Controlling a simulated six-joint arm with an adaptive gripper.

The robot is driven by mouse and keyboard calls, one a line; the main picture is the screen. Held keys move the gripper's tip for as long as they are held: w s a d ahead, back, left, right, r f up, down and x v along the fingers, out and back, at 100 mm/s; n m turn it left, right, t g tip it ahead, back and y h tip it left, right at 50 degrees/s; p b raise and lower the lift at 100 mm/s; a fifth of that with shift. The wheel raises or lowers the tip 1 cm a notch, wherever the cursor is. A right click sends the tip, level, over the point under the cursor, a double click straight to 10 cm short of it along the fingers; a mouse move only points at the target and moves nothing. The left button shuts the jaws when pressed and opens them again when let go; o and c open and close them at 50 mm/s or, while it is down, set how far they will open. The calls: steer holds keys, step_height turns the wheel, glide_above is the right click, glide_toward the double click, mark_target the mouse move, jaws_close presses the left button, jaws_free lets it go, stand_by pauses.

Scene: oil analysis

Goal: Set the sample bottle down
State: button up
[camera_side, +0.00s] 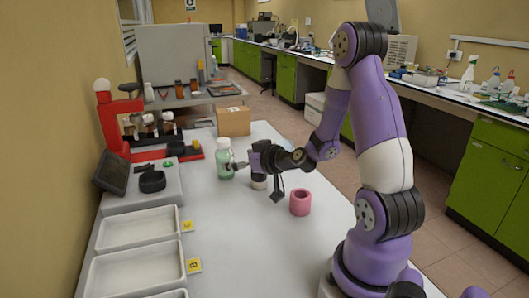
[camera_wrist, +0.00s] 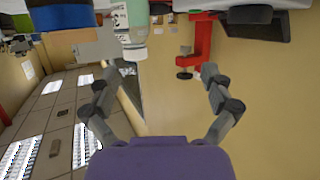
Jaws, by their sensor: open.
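The sample bottle (camera_side: 224,160) has a white cap and pale green contents. It appears to stand upright on the white table in the side view. My gripper (camera_side: 234,166) is at its right, at about mid-height, with the fingertips close to it; I cannot tell whether they touch it. In the wrist view, the bottle (camera_wrist: 136,42) shows at the top, beyond the two spread fingers and nearer the left one. My gripper (camera_wrist: 165,70) is open there, with nothing between its fingers.
A pink cylinder (camera_side: 300,203) stands front right of the gripper. A small pale container (camera_side: 259,183) is beneath it. A cardboard box (camera_side: 233,121) stands behind the bottle. The table's front middle is clear.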

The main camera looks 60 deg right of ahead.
steer(key=a+r+n+g+y, duration=0.2)
steer(key=a+n+y, duration=0.1)
steer(key=a, duration=0.4)
steer(key=a+r+n+g+y, duration=0.1)
steer(key=a+r+n+y, duration=0.1)
steer(key=a, duration=0.4)
steer(key=s+a+r+m+g, duration=0.1)
steer(key=s+a+r+g, duration=0.1)
steer(key=s, duration=0.4)
steer(key=s+a+r+g+h, duration=0.1)
steer(key=s+a+r+g, duration=0.1)
steer(key=s, duration=0.5)
steer(key=shift+a+m+g, duration=0.3)
steer(key=shift+m+g, duration=0.1)
steer(key=shift+g, duration=0.1)
steer(key=shift+r, duration=0.1)
